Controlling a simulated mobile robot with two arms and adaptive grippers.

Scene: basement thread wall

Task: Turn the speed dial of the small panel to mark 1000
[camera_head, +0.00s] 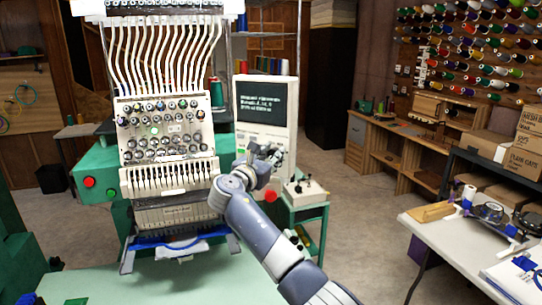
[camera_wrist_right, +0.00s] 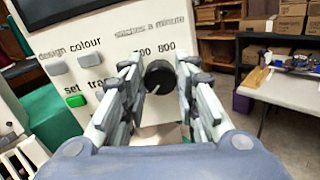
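The small panel (camera_head: 264,88) is a pale upright box with a dark lit screen, standing right of the embroidery machine in the head view. In the right wrist view the panel (camera_wrist_right: 110,72) shows a black round speed dial (camera_wrist_right: 159,76) with a white pointer line directed down and slightly left. The printed mark 800 is above it; other numbers are partly hidden by my fingers. My right gripper (camera_wrist_right: 158,70) is open, one finger on each side of the dial, with narrow gaps. In the head view my right gripper (camera_head: 268,157) covers the panel's lower part. My left gripper is out of view.
The embroidery machine (camera_head: 165,130) stands close at left of my right arm. A small green cart (camera_head: 305,205) with a red button (camera_head: 271,195) is by the panel. A white table (camera_head: 450,240) stands at right; open floor lies between.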

